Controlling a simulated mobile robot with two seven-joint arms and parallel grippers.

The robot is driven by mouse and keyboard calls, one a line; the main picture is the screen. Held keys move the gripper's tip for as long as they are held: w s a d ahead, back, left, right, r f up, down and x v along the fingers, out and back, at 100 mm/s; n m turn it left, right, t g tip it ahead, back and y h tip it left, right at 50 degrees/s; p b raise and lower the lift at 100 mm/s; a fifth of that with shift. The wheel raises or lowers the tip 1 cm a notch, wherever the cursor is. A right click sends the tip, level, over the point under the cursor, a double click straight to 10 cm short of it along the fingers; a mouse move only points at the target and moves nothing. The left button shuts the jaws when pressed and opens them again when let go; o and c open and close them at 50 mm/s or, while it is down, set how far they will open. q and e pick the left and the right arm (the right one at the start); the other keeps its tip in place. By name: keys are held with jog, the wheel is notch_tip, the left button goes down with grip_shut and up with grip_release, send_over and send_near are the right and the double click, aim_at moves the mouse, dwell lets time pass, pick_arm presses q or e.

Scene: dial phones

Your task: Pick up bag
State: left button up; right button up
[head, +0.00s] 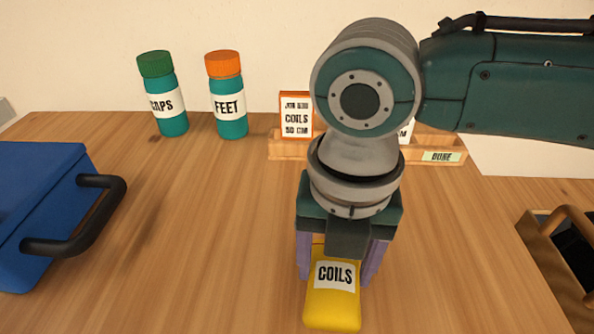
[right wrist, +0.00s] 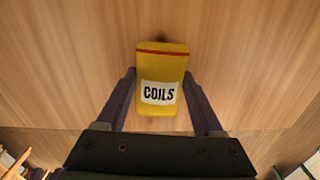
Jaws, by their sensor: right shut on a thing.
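A yellow bag (head: 333,306) with a white label reading COILS is at the front middle of the head view. My right gripper (head: 340,275) comes down over it with one purple finger on each side. In the right wrist view the bag (right wrist: 160,70) sits between the two fingers (right wrist: 158,92), and a red stripe crosses its far end. The right gripper is shut on the bag. I cannot tell whether the bag touches the table. My left gripper is not in view.
A blue box (head: 40,205) with a black handle is at the left. Two teal bottles, CAPS (head: 163,100) and FEET (head: 227,100), stand at the back. A wooden tray (head: 285,150) holds a COILS card (head: 297,116). A wooden crate (head: 550,265) is at the right.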

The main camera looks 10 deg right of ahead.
jog(key=c, duration=0.7)
jog(key=shift+c, duration=0.2)
